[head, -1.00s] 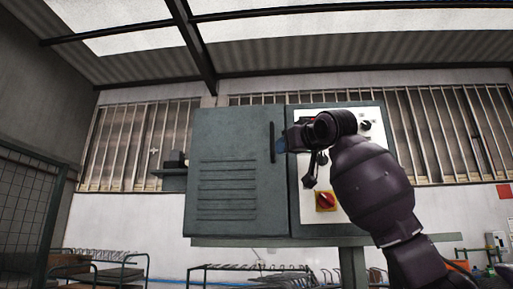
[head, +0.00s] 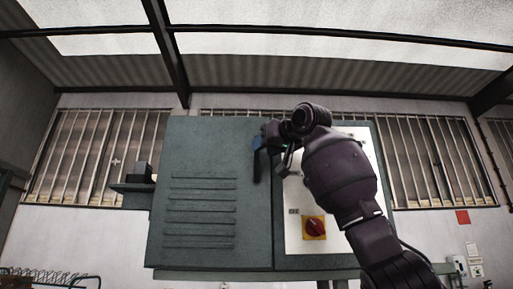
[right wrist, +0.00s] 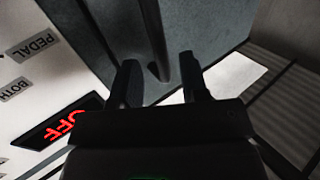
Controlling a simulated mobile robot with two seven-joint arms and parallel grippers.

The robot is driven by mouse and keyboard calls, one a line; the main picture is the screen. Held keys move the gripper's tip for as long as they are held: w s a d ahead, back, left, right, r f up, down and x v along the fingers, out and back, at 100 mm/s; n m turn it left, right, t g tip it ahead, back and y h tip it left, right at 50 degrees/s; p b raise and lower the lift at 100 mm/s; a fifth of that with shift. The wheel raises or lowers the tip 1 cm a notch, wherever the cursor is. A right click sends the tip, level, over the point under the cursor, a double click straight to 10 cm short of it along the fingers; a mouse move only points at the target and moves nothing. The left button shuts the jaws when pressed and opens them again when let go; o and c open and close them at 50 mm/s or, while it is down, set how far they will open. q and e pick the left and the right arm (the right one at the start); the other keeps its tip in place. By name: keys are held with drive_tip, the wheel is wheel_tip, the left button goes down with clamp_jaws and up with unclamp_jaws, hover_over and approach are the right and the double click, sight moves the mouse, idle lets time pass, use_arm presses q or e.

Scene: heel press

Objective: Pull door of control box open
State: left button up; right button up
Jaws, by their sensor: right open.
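The control box door (head: 205,195) is a grey-green panel with louvre slots, on the left of the box in the head view. It looks closed. Its dark upright handle (head: 257,168) is near the door's right edge. My right gripper (head: 262,143) is at the upper part of the handle and partly covers it. In the right wrist view, my right gripper (right wrist: 161,68) is open, and the dark handle (right wrist: 153,35) shows between its two fingers. I cannot tell if a finger touches it. My left gripper is not in view.
Right of the door is a white control panel (head: 293,240) with a red and yellow rotary switch (head: 314,228). A lit red OFF display (right wrist: 68,124) shows in the right wrist view. A small shelf (head: 132,195) stands left of the box. Barred windows are behind.

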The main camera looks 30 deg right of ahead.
sight(257, 169)
drive_tip(key=shift+w+a+p, duration=0.15)
drive_tip(key=shift+w+p, duration=0.15)
drive_tip(key=shift+w, duration=0.75)
drive_tip(key=shift+w+a+p, duration=0.15)
drive_tip(key=shift+w+p, duration=0.15)
drive_tip(key=shift+w, duration=0.7)
clamp_jaws()
